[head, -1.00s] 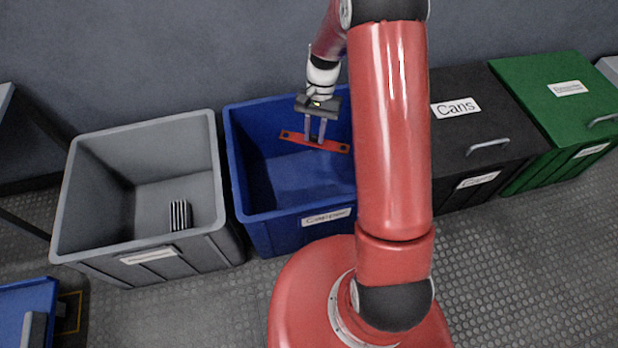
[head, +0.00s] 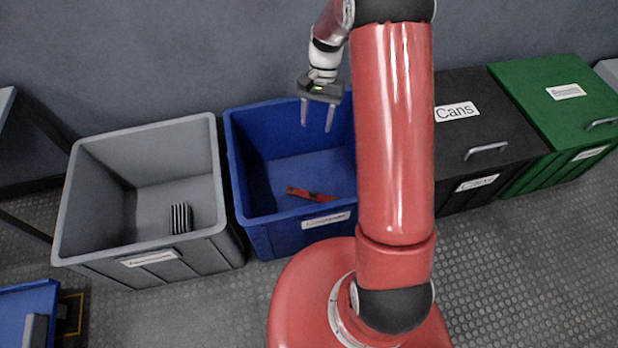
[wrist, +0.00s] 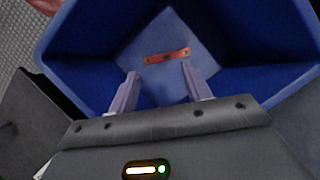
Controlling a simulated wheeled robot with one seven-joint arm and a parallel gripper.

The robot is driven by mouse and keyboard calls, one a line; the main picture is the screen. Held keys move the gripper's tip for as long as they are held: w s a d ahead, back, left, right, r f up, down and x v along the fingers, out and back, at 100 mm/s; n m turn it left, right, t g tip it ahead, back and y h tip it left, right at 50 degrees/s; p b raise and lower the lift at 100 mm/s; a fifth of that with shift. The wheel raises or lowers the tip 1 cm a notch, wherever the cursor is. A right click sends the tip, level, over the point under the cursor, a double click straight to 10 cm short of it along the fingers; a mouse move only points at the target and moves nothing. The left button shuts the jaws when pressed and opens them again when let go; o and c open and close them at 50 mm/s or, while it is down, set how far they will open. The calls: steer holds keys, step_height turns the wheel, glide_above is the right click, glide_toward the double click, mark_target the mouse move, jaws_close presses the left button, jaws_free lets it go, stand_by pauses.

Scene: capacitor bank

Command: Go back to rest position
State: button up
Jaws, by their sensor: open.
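My gripper (head: 317,115) is open and empty, above the blue bin, with its fingers pointing down. In the wrist view my gripper (wrist: 158,84) shows its two fingers spread apart with nothing between them. My upper arm hides the right side of the blue bin in the head view.
A grey bin (head: 80,190) with a dark ribbed block (head: 180,218) inside stands left of the blue bin. To the right are a black bin labelled Cans (head: 470,120) and a green bin (head: 550,90), both lidded. A wall runs behind.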

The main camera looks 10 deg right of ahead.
steer(key=shift+v, duration=1.45)
steer(key=shift+r, duration=0.1)
